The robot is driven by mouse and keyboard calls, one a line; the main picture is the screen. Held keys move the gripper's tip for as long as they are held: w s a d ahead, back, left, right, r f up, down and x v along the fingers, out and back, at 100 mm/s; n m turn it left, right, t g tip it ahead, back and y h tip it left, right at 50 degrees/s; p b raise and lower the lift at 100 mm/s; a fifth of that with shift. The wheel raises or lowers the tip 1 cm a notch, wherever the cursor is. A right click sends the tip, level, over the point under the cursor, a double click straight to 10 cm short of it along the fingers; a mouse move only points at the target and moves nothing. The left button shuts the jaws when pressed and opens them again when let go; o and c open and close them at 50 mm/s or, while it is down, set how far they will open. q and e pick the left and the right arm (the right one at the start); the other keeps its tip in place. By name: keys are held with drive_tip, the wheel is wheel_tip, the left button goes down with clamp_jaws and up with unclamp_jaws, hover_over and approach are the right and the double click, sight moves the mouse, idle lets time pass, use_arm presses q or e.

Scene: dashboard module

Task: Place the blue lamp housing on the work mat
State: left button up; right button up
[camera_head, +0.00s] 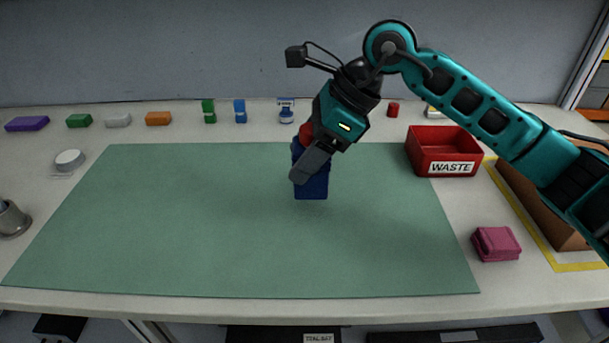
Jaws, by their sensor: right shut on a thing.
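The blue lamp housing (313,187) is a dark blue block in the middle of the view, over the back half of the green work mat (200,230). My right gripper (306,172) comes down from the upper right and is shut on the housing. The gripper covers part of the housing's upper right. The housing looks upright. I cannot tell whether its lower end touches the mat. My left gripper does not show.
A pink block (496,243) lies near the mat's right edge. Several small coloured blocks line the table's back. The mat's left and front are clear.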

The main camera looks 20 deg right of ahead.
wheel_tip(320, 180, down, 4)
drive_tip(key=shift+f, duration=0.15)
drive_tip(key=shift+f+b, duration=0.1)
drive_tip(key=shift+b, duration=0.3)
drive_tip(key=o, duration=1.1)
drive_tip(key=shift+o, duration=0.2)
